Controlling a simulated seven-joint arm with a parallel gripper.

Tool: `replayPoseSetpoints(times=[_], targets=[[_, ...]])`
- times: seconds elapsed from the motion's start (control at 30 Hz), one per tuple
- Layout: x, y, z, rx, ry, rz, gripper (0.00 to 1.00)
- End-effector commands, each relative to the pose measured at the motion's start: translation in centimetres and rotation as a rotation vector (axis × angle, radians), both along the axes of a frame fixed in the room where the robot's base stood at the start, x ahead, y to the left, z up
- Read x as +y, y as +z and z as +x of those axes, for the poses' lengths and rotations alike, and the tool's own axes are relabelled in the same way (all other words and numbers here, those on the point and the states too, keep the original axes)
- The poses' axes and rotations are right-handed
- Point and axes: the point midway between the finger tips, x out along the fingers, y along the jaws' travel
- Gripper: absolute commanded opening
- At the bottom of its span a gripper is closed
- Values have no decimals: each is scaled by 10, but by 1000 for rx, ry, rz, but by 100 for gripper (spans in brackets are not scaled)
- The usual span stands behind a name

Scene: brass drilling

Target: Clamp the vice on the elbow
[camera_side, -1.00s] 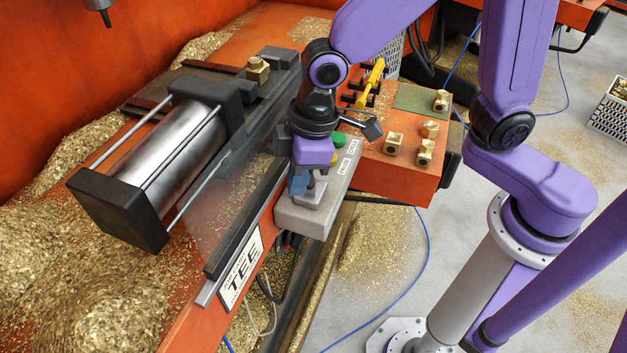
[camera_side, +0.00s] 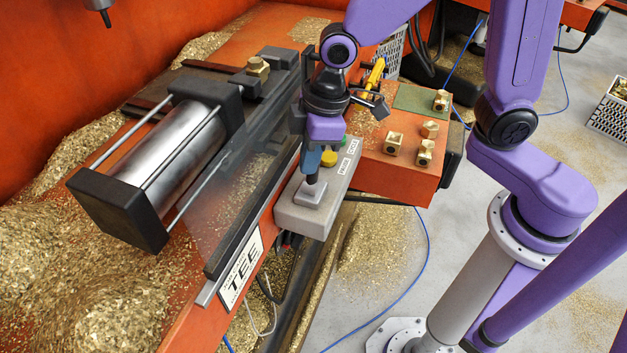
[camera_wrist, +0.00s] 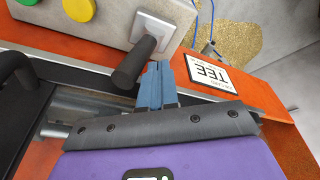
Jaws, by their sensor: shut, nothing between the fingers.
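The brass elbow (camera_side: 258,67) sits at the far end of the vice (camera_side: 207,95), by its dark jaw blocks; I cannot tell whether they grip it. The vice has a silver cylinder between black end plates. A grey control box (camera_side: 300,215) carries a lever (camera_side: 312,185) with a dark handle on a pale square plate. The lever also shows in the wrist view (camera_wrist: 133,62). My gripper (camera_side: 311,168) is shut and empty, just above and beside the lever. Its blue-grey fingertips (camera_wrist: 158,68) appear close beside the handle; contact is unclear.
A yellow button (camera_side: 328,158) and a partly hidden green button are on the box behind the lever. Several brass fittings (camera_side: 395,144) stand on the orange table at right. A clear guard (camera_side: 225,205) stands along the vice. Brass chips lie around.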

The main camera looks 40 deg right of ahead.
Motion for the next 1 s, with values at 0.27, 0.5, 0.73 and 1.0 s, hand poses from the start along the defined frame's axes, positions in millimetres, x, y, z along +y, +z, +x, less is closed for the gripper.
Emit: replayPoseSetpoints(times=[0.27,0.5,0.73,1.0], targets=[[0,9,0,-1,1,2,0],[3,30,-1,-3,2,2,0],[6,49,-3,-2,1,0,0],[9,72,-4,-2,1,1,0]])
